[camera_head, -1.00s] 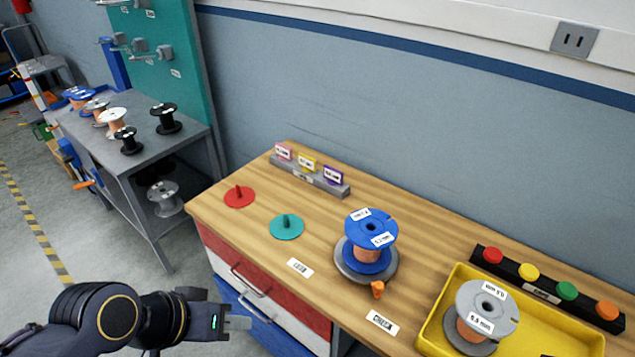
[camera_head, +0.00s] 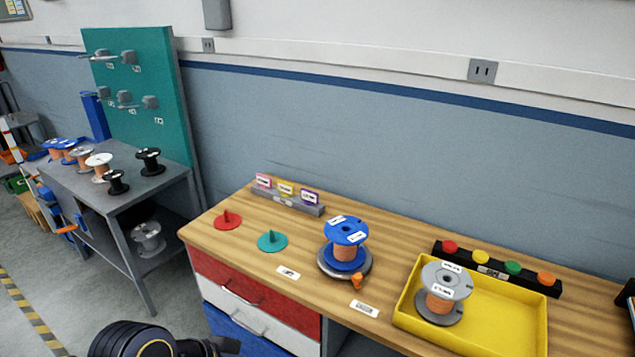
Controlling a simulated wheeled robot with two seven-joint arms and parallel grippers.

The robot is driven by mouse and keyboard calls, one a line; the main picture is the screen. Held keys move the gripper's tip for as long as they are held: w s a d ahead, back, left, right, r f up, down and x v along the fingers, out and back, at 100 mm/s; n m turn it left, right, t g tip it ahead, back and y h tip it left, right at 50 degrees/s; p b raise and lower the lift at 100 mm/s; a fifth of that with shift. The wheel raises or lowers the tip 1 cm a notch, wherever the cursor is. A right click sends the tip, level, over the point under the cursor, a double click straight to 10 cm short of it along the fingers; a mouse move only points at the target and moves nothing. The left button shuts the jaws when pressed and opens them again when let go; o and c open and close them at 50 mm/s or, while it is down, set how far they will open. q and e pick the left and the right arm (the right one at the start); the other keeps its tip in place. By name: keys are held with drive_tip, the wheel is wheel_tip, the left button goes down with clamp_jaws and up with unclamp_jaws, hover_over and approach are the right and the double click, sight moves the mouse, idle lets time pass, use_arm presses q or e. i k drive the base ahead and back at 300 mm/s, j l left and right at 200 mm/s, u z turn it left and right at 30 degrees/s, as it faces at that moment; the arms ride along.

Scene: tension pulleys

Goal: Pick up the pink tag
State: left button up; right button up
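The pink tag (camera_head: 263,181) stands upright at the left end of a grey holder (camera_head: 288,203) at the back left of the wooden bench. A yellow tag (camera_head: 286,188) and a purple tag (camera_head: 310,197) stand in the same holder to its right. My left arm shows at the bottom edge, below and in front of the bench, well away from the tag. Its gripper is mostly cut off by the frame's lower edge, so I cannot tell whether it is open. My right gripper is not in view.
On the bench are a red disc (camera_head: 228,221), a teal disc (camera_head: 272,241), a blue spool (camera_head: 346,231) on a round stand, and a yellow tray (camera_head: 507,325) holding a grey spool (camera_head: 446,285). A black button bar (camera_head: 494,270) stands behind the tray. A grey table (camera_head: 123,197) with spools is at left.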

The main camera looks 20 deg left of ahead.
sight(265, 181)
drive_tip(key=j+z, duration=0.15)
drive_tip(key=z, duration=0.25)
drive_tip(key=j+z, duration=0.15)
drive_tip(key=z, duration=0.25)
drive_tip(key=j+z, duration=0.2)
drive_tip(key=z, duration=0.2)
drive_tip(key=j+z, duration=0.15)
drive_tip(key=z, duration=0.25)
drive_tip(key=j+z, duration=0.15)
drive_tip(key=z, duration=0.25)
drive_tip(key=k+j, duration=0.2)
drive_tip(key=j, duration=0.2)
drive_tip(key=k+j, duration=0.2)
drive_tip(key=j, duration=0.2)
drive_tip(key=k+j, duration=0.2)
drive_tip(key=j, duration=0.15)
drive_tip(key=k+j, duration=0.25)
drive_tip(key=j, duration=0.15)
drive_tip(key=k+j, duration=0.2)
drive_tip(key=j, duration=0.2)
drive_tip(key=k+j, duration=0.2)
drive_tip(key=j, duration=0.2)
drive_tip(key=k+j, duration=0.2)
drive_tip(key=j, duration=0.2)
drive_tip(key=k+j, duration=0.2)
drive_tip(key=j, duration=0.2)
